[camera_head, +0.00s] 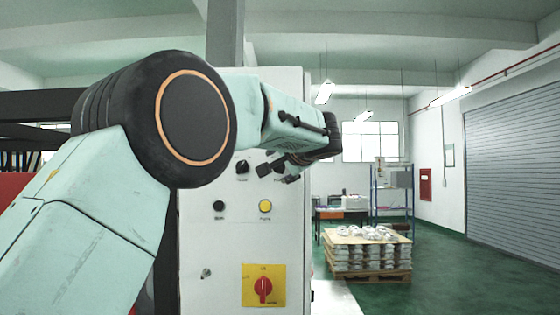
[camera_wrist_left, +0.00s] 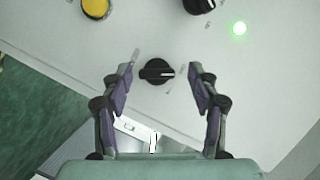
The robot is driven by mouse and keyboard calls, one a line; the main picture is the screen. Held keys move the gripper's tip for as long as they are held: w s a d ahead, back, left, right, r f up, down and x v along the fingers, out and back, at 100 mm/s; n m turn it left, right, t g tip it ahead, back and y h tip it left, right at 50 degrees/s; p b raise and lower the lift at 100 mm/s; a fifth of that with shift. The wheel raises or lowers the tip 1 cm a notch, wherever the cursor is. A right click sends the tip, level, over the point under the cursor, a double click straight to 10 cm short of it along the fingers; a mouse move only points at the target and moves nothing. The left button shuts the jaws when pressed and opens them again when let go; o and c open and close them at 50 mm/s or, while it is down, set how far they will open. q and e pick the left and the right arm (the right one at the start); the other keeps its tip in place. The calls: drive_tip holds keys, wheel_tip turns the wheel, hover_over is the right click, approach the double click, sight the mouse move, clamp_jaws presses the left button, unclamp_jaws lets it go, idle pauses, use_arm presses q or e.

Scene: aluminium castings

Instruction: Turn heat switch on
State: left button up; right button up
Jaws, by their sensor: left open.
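A pale control cabinet (camera_head: 225,260) carries several controls. Two black rotary knobs sit high on its front: a left knob (camera_head: 242,167) and a right knob (camera_head: 279,166), partly hidden by my left gripper (camera_head: 280,172). I cannot read the labels, so I cannot tell which one is the heat switch. In the left wrist view, my open left gripper (camera_wrist_left: 163,66) has one finger on each side of a black knob (camera_wrist_left: 157,71) with a white mark pointing right. The fingers look apart from it. My right gripper is out of view.
Below the knobs are a black button (camera_head: 219,206), a yellow button (camera_head: 265,206) and a red switch (camera_head: 263,290) on a yellow plate. The wrist view shows a lit green lamp (camera_wrist_left: 239,28) and another knob (camera_wrist_left: 198,4). A loaded pallet (camera_head: 368,273) stands right; green floor is clear there.

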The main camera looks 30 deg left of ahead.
use_arm(q)
drive_tip(key=shift+w+d+f, duration=0.1)
drive_tip(key=shift+w+d, duration=0.2)
drive_tip(key=shift+w, duration=0.1)
drive_tip(key=shift+w+a+f, duration=0.1)
drive_tip(key=shift+a, duration=0.05)
drive_tip(key=shift+a+f, duration=0.1)
drive_tip(key=shift+a, duration=0.4)
drive_tip(key=shift+c, duration=1.2)
drive_tip(key=shift+s+a, duration=0.1)
drive_tip(key=shift+s, duration=0.1)
drive_tip(key=shift+c, duration=0.9)
drive_tip(key=shift+s, duration=0.15)
drive_tip(key=shift+c, duration=0.7)
drive_tip(key=shift+d, duration=0.35)
drive_tip(key=c, duration=0.3)
drive_tip(key=shift+a+r, duration=0.1)
drive_tip(key=shift+r, duration=0.1)
drive_tip(key=c, duration=0.3)
